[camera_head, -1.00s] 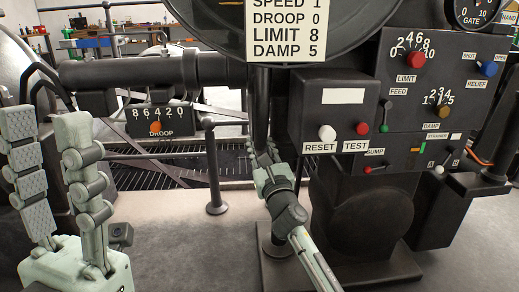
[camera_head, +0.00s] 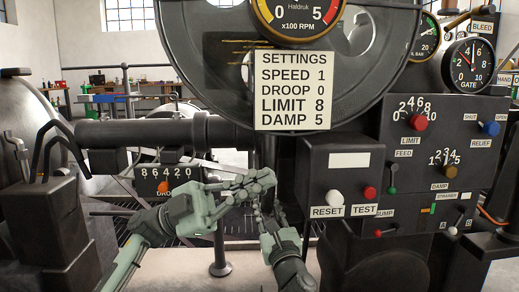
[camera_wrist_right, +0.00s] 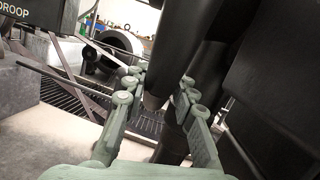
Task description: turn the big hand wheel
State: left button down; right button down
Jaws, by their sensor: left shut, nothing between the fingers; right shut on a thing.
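The big dark wheel (camera_head: 210,85) fills the upper middle of the head view. Its upper part is cut off, and a settings card and a gauge cover part of it. A dark upright bar (camera_head: 268,150) hangs or stands below its rim; I cannot tell whether it belongs to the wheel. My right gripper (camera_head: 262,212) is shut on this bar; in the right wrist view the fingers (camera_wrist_right: 160,92) lie on both sides of a dark rounded bar (camera_wrist_right: 165,65). My left gripper (camera_head: 268,185) is shut and empty, its fingertips pointing right, close to the right gripper and overlapping the bar.
A black box with RESET and TEST buttons (camera_head: 340,185) stands just right of the grippers. A panel of knobs and levers (camera_head: 470,130) lies further right. A droop dial (camera_head: 165,172) sits left, behind my left arm. A short post (camera_head: 220,245) stands on the floor.

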pick_arm(q)
jog(key=w+a+r+n+t+y, duration=0.2)
jog(key=w+a+n+t+y, duration=0.25)
jog(key=w, duration=0.45)
jog(key=w+a+r+n+t+y, duration=0.25)
jog(key=w+n+y, duration=0.25)
jog(key=w+n, duration=0.3)
jog(key=w+x, duration=0.1)
jog(key=x, duration=0.8)
jog(key=shift+w+f+m, duration=0.2)
jog(key=shift+f+m, duration=0.2)
jog(key=shift+m, duration=0.05)
jog(key=shift+f+y, duration=0.15)
jog(key=shift+y, duration=0.1)
